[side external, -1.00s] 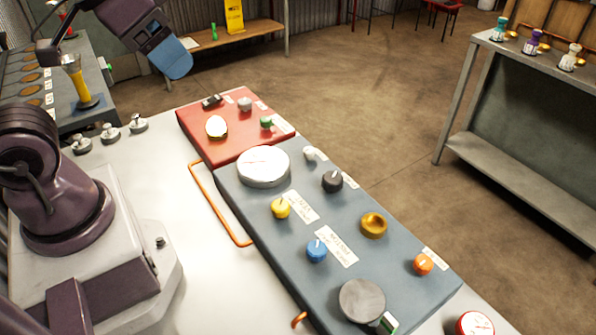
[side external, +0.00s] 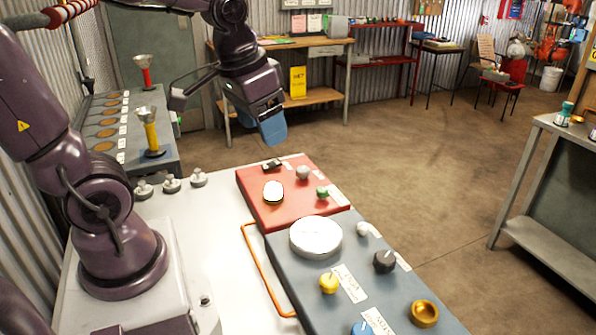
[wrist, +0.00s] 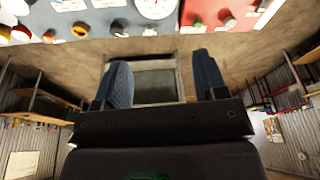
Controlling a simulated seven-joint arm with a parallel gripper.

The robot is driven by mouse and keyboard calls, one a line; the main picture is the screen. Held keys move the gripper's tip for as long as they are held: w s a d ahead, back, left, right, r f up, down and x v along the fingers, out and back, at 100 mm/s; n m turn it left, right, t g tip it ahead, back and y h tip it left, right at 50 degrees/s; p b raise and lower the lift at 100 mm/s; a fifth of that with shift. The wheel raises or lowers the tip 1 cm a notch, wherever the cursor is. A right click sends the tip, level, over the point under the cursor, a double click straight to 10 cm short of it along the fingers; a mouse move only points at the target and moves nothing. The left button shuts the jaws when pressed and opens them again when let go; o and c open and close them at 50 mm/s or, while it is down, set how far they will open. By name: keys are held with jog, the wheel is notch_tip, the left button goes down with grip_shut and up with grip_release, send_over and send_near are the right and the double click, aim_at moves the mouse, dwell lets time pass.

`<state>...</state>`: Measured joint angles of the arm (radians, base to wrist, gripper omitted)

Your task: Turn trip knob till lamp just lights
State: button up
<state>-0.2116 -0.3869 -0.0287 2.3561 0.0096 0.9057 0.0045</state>
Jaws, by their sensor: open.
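My gripper (side external: 272,130) hangs in the air beyond the far edge of the red panel (side external: 262,213), touching nothing. In the wrist view its two blue fingers (wrist: 166,80) are spread apart with nothing between them. The red panel carries a grey knob (side external: 302,173), a green knob (side external: 322,192), a black part (side external: 271,165) and a bright white oval with a brownish rim (side external: 273,191). The panel labels are too small to read, so I cannot tell which knob is the trip knob. I cannot tell whether the oval is the lamp or whether it is lit.
The blue-grey panel (side external: 290,262) adjoins the red one, with a large white dial (side external: 316,237), a yellow knob (side external: 329,283), a dark knob (side external: 384,261) and a gold ring-shaped knob (side external: 424,313). An orange pipe (side external: 262,272) runs beside it. The white bench top (side external: 205,235) is mostly clear.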

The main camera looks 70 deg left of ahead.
jog(key=w+a+f+n+g, duration=0.1)
jog(key=w+a+f, duration=0.2)
jog(key=w+a, duration=0.2)
jog(key=w+a+f+g, duration=0.1)
jog(key=w+a+f, duration=0.1)
jog(key=w+a, duration=0.25)
jog(key=m, duration=0.2)
send_near(303, 169)
jog(key=shift+g+h, duration=0.4)
jog(key=f, duration=0.9)
jog(key=shift+w+a+f, duration=0.2)
jog(key=shift+w+a, duration=0.15)
jog(key=shift+a, duration=0.05)
